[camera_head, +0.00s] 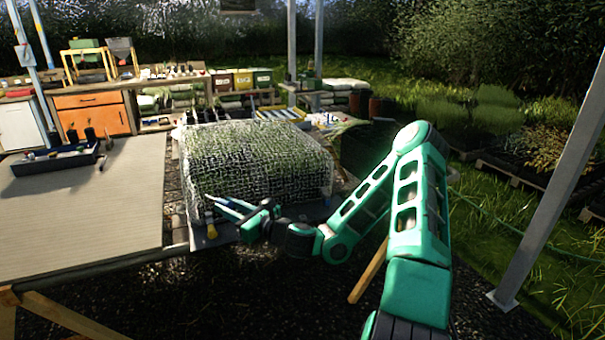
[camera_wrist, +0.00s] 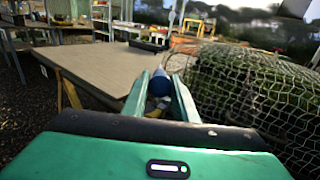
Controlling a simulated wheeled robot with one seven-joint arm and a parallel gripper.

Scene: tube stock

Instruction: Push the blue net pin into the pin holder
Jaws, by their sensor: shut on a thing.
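My gripper (camera_head: 232,208) is shut on the blue net pin (camera_wrist: 160,82), at the near left corner of the netted bed. In the wrist view my gripper (camera_wrist: 161,88) has the pin's round blue head between its two green fingers. The pin's shaft is mostly hidden there. In the head view a small blue and pale piece (camera_head: 222,203) shows at the fingertips. A yellow-ended piece (camera_head: 210,226) stands just left of and below the fingertips. I cannot tell whether it is the pin holder or whether the pin touches it.
The net-covered bed (camera_head: 255,160) stands beside the gripper. A beige tabletop (camera_head: 85,220) lies left, with a dark tray (camera_head: 57,160) of small items at its back. An orange cabinet (camera_head: 92,113) and crates stand behind. A metal post (camera_head: 550,190) rises on the right.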

